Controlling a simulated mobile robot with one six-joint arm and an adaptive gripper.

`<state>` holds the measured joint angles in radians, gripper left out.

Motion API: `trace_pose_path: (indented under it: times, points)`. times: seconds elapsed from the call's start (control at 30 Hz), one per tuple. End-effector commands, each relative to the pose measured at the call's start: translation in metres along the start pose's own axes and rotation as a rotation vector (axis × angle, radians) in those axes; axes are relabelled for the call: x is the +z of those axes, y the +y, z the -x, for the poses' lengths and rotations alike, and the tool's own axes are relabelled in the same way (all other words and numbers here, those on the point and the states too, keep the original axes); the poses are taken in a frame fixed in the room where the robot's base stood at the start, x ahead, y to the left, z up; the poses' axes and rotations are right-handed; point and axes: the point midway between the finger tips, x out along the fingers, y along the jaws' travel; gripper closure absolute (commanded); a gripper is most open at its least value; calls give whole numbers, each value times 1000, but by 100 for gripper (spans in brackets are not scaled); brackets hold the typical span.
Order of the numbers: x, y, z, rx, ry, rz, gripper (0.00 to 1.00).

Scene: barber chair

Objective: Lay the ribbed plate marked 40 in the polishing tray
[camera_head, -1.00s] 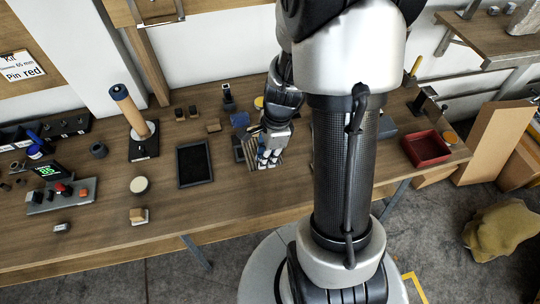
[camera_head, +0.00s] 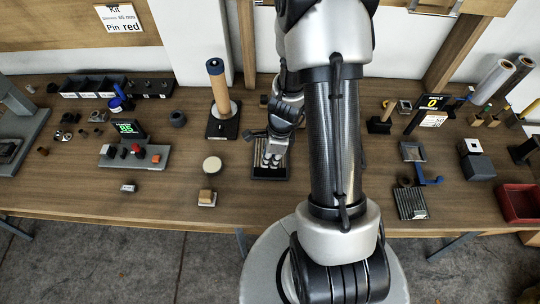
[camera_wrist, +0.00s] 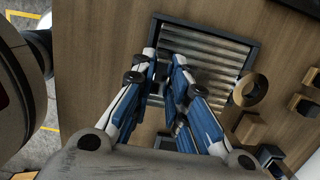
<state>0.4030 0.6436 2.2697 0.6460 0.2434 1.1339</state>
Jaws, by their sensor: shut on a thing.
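In the wrist view a grey ribbed plate (camera_wrist: 212,48) lies within the dark rim of the polishing tray (camera_wrist: 252,62); whether it rests flat on the tray floor is unclear. I cannot read a 40 on it. My gripper (camera_wrist: 166,60) is shut on the plate, its blue-and-white fingers at the plate's near left part. In the head view my gripper (camera_head: 272,160) is over the tray (camera_head: 270,178), and hides most of the plate. A second ribbed plate (camera_head: 411,204) lies at the bench's front right, apart from my gripper.
Left of the tray are a round pale-topped pot (camera_head: 212,164), a wooden block (camera_head: 207,197) and a stand with an upright roller (camera_head: 217,90). A button console (camera_head: 135,157) stands farther left. A red tray (camera_head: 519,204) is at the right.

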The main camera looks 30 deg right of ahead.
Motion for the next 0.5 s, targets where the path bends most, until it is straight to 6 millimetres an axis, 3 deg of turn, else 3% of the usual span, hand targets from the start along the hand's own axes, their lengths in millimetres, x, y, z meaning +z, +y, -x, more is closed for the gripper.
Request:
trace_pose_path:
  times: [0.5]
  points:
    - [-5,0,-35,0,0,1,100]
